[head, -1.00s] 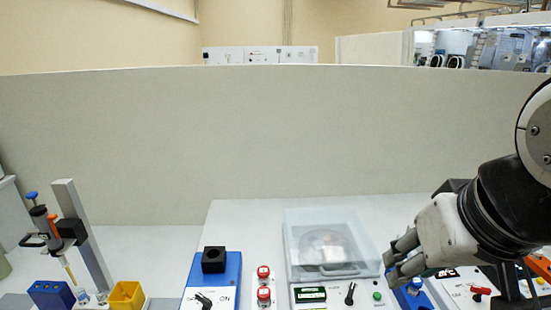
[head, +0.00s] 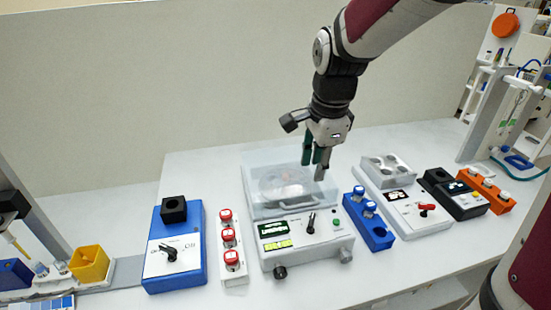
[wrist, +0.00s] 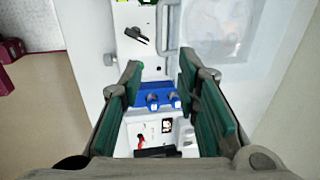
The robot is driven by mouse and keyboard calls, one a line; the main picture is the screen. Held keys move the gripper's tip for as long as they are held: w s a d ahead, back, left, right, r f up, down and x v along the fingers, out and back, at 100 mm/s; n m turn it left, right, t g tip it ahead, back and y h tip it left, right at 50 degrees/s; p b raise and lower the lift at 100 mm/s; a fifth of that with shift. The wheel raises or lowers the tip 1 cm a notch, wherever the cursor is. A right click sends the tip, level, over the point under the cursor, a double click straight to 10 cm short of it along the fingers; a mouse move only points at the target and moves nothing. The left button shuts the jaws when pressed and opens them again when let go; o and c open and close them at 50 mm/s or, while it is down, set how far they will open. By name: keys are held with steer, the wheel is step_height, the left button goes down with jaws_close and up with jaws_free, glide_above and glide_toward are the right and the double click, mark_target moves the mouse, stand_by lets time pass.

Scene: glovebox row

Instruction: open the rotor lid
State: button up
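The centrifuge (head: 300,255) stands mid-bench, with a clear rotor lid (head: 255,170) lying shut over the round rotor (head: 285,186). In the wrist view the lid (wrist: 238,62) is at the upper right, with the rotor (wrist: 212,30) showing through. A grey bar handle (wrist: 168,38) runs along the lid's front edge, seen beyond the fingertips. My gripper (head: 315,168) hangs fingers-down above the lid's right part, apparently clear of it. In the wrist view my gripper (wrist: 158,68) is open, with green-padded fingers well apart and nothing between them.
A blue tube rack (head: 368,222) stands right of the centrifuge, and a white device (head: 405,205) beyond it. A strip with red-capped knobs (head: 231,250) and a blue device (head: 174,250) stand left. A tall panel closes the back.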

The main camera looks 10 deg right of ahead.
mark_target(306, 204)
steer(key=f, duration=0.4)
steer(key=w+f, duration=0.1)
steer(key=f, duration=0.3)
steer(key=w+f+b, duration=0.1)
steer(key=f, duration=0.3)
steer(key=shift+w+f, duration=0.15)
steer(key=shift+f, duration=0.25)
steer(key=shift+c, duration=0.4)
jaws_close()
